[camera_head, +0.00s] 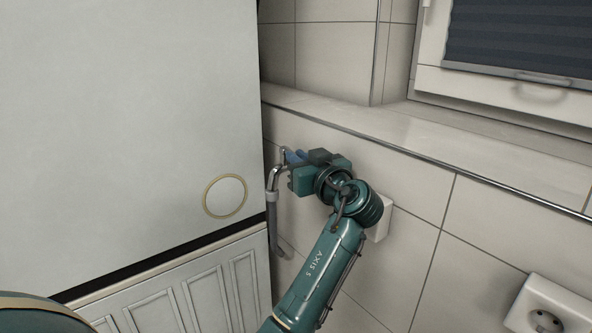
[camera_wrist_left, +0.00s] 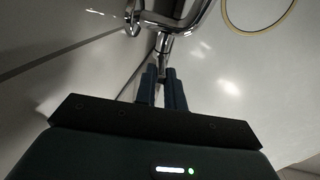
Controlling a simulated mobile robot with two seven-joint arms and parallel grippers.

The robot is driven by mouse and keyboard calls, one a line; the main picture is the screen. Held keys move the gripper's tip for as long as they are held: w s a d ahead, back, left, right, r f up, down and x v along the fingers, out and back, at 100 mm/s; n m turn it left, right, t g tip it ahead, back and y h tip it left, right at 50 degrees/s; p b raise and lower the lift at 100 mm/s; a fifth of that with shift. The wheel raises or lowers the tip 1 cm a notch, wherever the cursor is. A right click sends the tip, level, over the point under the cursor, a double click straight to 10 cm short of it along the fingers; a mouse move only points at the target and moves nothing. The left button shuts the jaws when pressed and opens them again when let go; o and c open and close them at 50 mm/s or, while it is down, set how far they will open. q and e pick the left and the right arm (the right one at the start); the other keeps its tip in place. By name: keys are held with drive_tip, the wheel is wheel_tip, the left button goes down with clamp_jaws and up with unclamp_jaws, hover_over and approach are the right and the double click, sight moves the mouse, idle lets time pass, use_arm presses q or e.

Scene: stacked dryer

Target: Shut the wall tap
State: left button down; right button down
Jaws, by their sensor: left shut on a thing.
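The wall tap (camera_head: 283,153) is chrome and sits on the tiled wall, in the narrow gap beside the white appliance. A grey hose (camera_head: 271,205) hangs down from it. In the left wrist view the tap's chrome body (camera_wrist_left: 165,14) shows at the top, just past the fingertips. My left gripper (camera_head: 295,157) is at the tap with its blue fingers close together. In the left wrist view the fingers (camera_wrist_left: 162,72) are shut on the tap's slim handle (camera_wrist_left: 163,45); the exact contact is dark and partly hidden. My right gripper is out of view.
The white appliance (camera_head: 150,100) stands close to the left of the tap. A tiled ledge (camera_head: 450,140) runs above my left gripper. A wall socket (camera_head: 545,315) is at lower right, and a white box (camera_head: 381,222) sits behind my left wrist.

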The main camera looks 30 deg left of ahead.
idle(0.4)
use_arm(q)
drive_tip(key=c, duration=1.5)
unclamp_jaws()
drive_tip(key=shift+r, duration=0.1)
wheel_tip(320, 180, up, 10)
drive_tip(key=shift+f, duration=0.1)
